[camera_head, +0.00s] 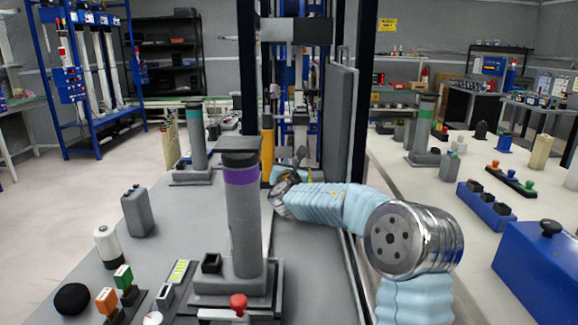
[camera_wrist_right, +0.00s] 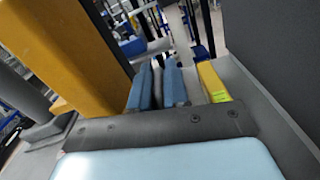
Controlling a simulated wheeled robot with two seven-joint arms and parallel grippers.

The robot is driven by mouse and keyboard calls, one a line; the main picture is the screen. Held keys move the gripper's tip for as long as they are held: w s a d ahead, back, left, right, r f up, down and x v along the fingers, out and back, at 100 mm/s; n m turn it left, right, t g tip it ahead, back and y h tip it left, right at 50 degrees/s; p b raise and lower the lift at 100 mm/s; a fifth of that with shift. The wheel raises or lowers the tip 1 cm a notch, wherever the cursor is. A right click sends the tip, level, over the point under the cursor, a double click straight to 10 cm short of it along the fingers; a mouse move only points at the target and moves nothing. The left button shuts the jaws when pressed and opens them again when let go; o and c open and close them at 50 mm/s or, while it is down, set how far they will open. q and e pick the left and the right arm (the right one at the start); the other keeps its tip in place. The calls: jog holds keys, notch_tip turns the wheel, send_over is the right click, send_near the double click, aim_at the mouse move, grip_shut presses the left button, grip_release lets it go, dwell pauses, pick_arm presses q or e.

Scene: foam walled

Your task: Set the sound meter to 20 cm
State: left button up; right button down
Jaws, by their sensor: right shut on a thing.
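My right gripper (camera_head: 283,190) reaches in from the right, past the purple-banded grey cylinder (camera_head: 242,215). In the right wrist view its two blue-grey fingers (camera_wrist_right: 157,88) are close together, shut on a thin grey part (camera_wrist_right: 157,73) that they mostly hide. A yellow piece with a bright green patch (camera_wrist_right: 211,82) stands just right of the fingers. I cannot tell which of these is the sound meter, and no 20 cm mark is readable. My left gripper is not in view.
A yellow-orange post (camera_wrist_right: 78,50) stands close on the left; it also shows in the head view (camera_head: 267,150). A dark upright panel (camera_head: 340,150) borders the right. A grey canister (camera_head: 138,211) and small coloured blocks (camera_head: 107,299) are on the grey bench (camera_head: 185,235).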

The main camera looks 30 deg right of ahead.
jog(key=shift+s+a, duration=0.1)
jog(key=shift+a, duration=0.2)
jog(key=b+v, duration=0.5)
jog(key=v, duration=0.3)
jog(key=shift+s+a+b, duration=0.3)
jog(key=shift+s+a+r, duration=0.1)
jog(key=shift+s+a, duration=0.15)
jog(key=shift+s, duration=0.15)
jog(key=c, duration=1.2)
grip_release()
jog(key=shift+d, duration=0.1)
